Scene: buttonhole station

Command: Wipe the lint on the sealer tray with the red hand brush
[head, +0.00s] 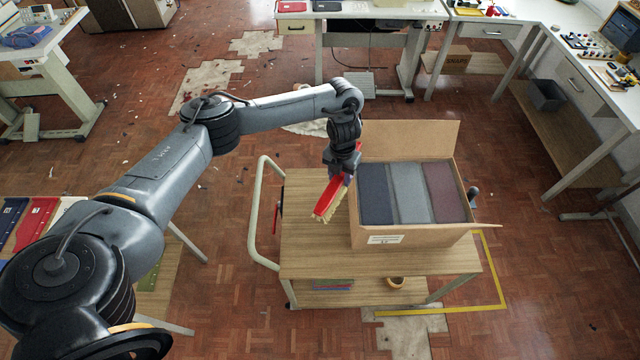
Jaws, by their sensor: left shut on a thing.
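The red hand brush (326,199) has a red body and pale bristles along its lower side. My left gripper (343,173) is shut on it and holds it tilted, over the left part of the wooden cart top, beside the open cardboard box. I cannot tell whether the bristles touch the cart top. I cannot make out a sealer tray or any lint on one in this view. My right gripper is not in view.
The cart (310,262) has a pale tube handle (254,215) at its left. The open cardboard box (425,236) holds dark blue, grey and maroon folded pieces. Benches (385,12) stand at the back and right. The front left of the cart top is bare.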

